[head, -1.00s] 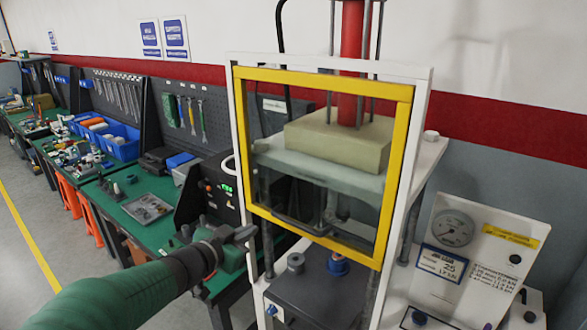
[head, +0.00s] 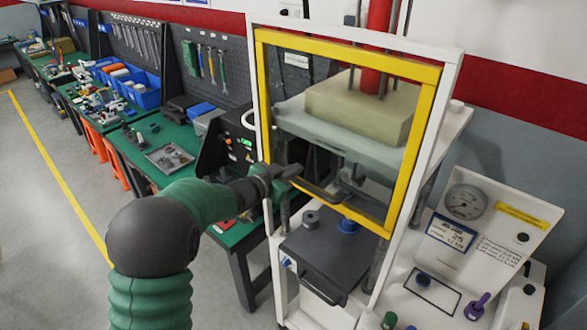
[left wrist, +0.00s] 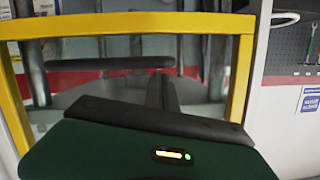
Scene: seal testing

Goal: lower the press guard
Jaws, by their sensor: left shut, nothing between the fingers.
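The press guard (head: 415,142) is a clear panel in a yellow frame on the white press. It stands in the upper part of the press, and its yellow frame also shows in the left wrist view (left wrist: 120,24). A dark handle bar (head: 320,191) runs along its lower edge; it also shows in the left wrist view (left wrist: 95,64). My left gripper (head: 290,171) is shut and empty at the guard's lower left, close to the handle's left end. In the left wrist view its dark fingers (left wrist: 160,92) lie near the bar; I cannot tell whether they touch. My right gripper is not in view.
Inside the press, a pale block (head: 360,108) sits on a plate below a red ram (head: 379,45). A dark box (head: 335,255) lies below the guard. A gauge panel (head: 490,222) stands right.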

